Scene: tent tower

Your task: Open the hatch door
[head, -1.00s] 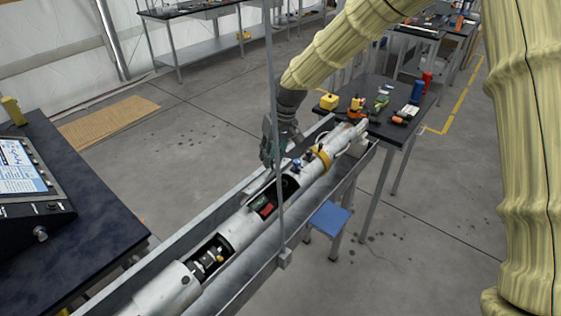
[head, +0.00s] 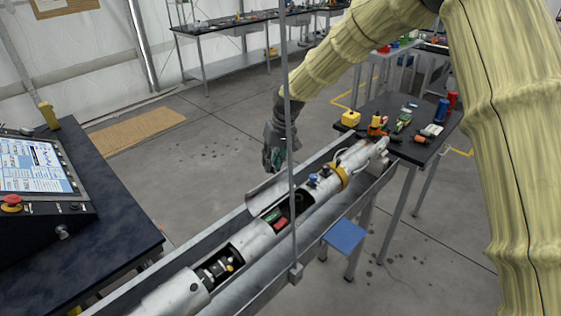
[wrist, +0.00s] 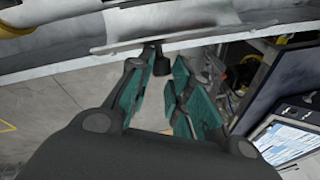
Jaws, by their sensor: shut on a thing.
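The hatch door (head: 272,189) is a grey curved panel on the long metal tube (head: 253,243). In the head view it stands swung up along the tube's far left side, and the opening beside it is uncovered. In the wrist view its pale plate edge (wrist: 190,35) runs across the top. A short black knob (wrist: 161,66) hangs under that plate, between my green fingertips. My gripper (wrist: 158,84) is shut on this knob. In the head view my gripper (head: 273,160) is at the door's upper edge; the knob is hidden there.
The tube lies in a long metal trough (head: 330,222). A thin grey post (head: 291,200) rises in front of it. A dark table with a control console (head: 45,185) stands left, and a table with colourful parts (head: 400,130) behind right. A blue stool (head: 344,236) stands beside the trough.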

